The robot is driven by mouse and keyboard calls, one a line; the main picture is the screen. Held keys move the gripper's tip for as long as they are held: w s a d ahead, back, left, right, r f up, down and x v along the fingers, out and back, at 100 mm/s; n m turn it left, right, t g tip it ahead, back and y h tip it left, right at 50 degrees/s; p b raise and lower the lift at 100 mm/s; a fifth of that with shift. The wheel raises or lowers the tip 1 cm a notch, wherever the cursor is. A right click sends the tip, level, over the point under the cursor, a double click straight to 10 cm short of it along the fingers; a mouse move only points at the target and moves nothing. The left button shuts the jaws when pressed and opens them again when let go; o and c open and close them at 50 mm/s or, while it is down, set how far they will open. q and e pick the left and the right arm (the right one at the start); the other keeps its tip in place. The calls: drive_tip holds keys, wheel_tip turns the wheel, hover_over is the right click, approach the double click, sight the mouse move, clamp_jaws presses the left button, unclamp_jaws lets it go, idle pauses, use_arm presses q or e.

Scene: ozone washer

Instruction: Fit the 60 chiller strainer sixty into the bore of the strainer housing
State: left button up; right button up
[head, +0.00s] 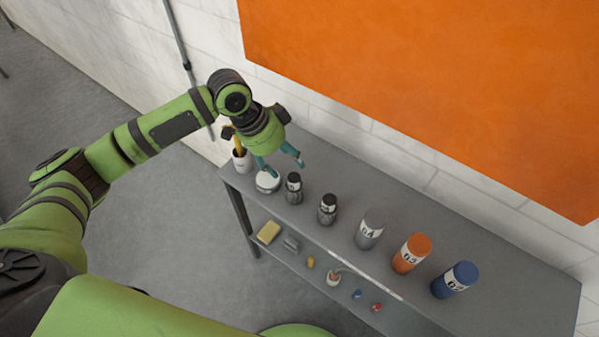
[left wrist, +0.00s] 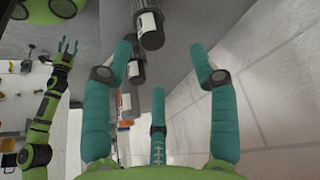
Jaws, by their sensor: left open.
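My left gripper (head: 279,163) is open and empty above the left end of the grey shelf, with its teal fingers pointing down. In the left wrist view its spread fingers (left wrist: 173,65) have nothing between them. Just below it in the head view stand two dark, black-topped cylinders with white labels, a nearer-left one (head: 293,187) and another (head: 327,209). I cannot read clearly which is the 60. Dark labelled cylinders also show beyond my fingers in the left wrist view (left wrist: 150,28). I cannot identify the strainer housing. A green arm with spread teal fingers (left wrist: 70,47), apparently my right, shows there too.
A grey cylinder (head: 371,228), an orange one (head: 411,253) and a blue one (head: 455,279) continue the row. A white cup with pencils (head: 242,160) and a white round item (head: 267,182) stand left. A lower shelf holds a yellow block (head: 269,232) and small items.

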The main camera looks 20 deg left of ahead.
sight(292, 177)
use_arm(q)
drive_tip(key=f, duration=0.1)
drive_tip(key=f+p, duration=0.1)
drive_tip(key=d+f, duration=0.1)
drive_tip(key=shift+s+f, duration=0.3)
drive_tip(key=shift+s, duration=0.1)
drive_tip(key=shift+p+x, duration=0.35)
drive_tip(key=shift+x, duration=0.9)
drive_tip(key=shift+w+f, duration=0.2)
drive_tip(key=shift+f, duration=0.05)
drive_tip(key=c, duration=1)
clamp_jaws()
drive_tip(key=shift+r, duration=0.1)
use_arm(e)
drive_tip(key=shift+g, duration=0.3)
drive_tip(key=shift+s+d+r, duration=0.1)
drive_tip(key=shift+s+r, duration=0.15)
drive_tip(key=shift+s, duration=0.4)
drive_tip(key=shift+s+d+r, duration=0.15)
drive_tip(key=shift+s+r, duration=0.15)
drive_tip(key=shift+s, duration=0.35)
drive_tip(key=shift+s+d+r, duration=0.1)
drive_tip(key=shift+s+r, duration=0.15)
drive_tip(key=shift+s, duration=0.4)
